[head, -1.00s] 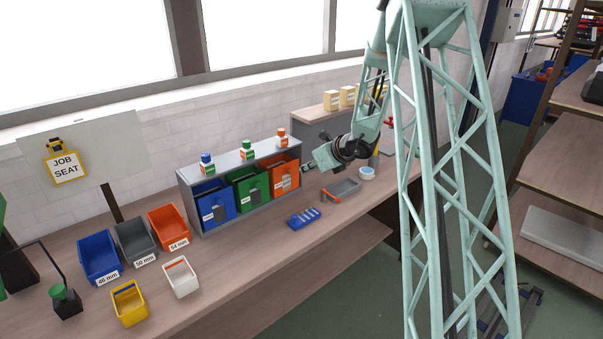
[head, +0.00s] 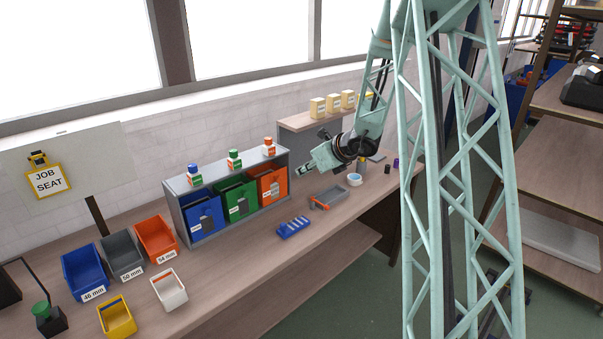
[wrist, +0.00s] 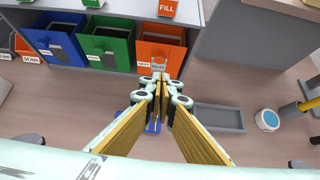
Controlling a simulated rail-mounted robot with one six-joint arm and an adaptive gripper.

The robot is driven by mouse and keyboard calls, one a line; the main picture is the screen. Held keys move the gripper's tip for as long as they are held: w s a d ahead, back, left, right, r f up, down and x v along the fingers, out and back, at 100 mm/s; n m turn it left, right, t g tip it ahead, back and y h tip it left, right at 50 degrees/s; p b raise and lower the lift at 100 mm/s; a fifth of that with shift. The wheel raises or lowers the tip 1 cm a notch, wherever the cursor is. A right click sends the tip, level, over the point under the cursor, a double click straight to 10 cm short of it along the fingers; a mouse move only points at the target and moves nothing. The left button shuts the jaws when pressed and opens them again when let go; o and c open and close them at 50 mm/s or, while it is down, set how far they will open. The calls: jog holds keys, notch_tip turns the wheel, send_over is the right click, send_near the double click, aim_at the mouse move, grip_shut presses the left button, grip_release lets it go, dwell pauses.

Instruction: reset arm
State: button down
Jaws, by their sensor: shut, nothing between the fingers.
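My gripper (head: 303,170) hangs over the bench, just to the right of the orange bin (head: 272,185) in the head view. In the wrist view my gripper (wrist: 163,76) has its two fingers together at the tips with nothing between them. The orange bin also shows in the wrist view (wrist: 160,48), beyond the fingertips. A blue slotted block (head: 293,227) lies on the bench below; in the wrist view the fingers mostly hide it. A grey tray (head: 327,197) lies to its right.
The grey rack (head: 188,232) holds blue (head: 203,214), green (head: 238,200) and orange bins, with bottles on top. A round white container (head: 355,180) stands beyond the tray. Smaller bins line the left of the bench (head: 250,260).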

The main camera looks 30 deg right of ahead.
dwell(0.5)
jog(key=s+a+r+n+g+y+b, duration=0.1)
jog(key=s+a+r+n, duration=0.35)
jog(key=a, duration=0.35)
jog(key=s+a+r+n+g+y, duration=0.1)
jog(key=s+a+r+n, duration=0.3)
jog(key=a+r, duration=0.3)
jog(key=s+a+r+n+y+b, duration=0.1)
jog(key=s+a+r+n, duration=0.35)
jog(key=a, duration=0.55)
jog(key=s+a+r+n+g, duration=0.15)
jog(key=s+a+n, duration=0.25)
jog(key=s, duration=0.4)
jog(key=s+a+r+n+g, duration=0.1)
jog(key=s+a+r+n, duration=0.3)
jog(key=s, duration=0.5)
jog(key=s+d+f+n+h+b, duration=0.1)
jog(key=s+n, duration=0.5)
jog(key=s, duration=0.7)
jog(key=s+d+f+n+g+h+b, duration=0.1)
jog(key=s+d+n+h, duration=0.2)
jog(key=s, duration=1)
jog(key=n+h, duration=0.1)
jog(key=n, duration=0.2)
jog(key=shift+s+d+b, duration=0.35)
jog(key=shift+s+d, duration=0.05)
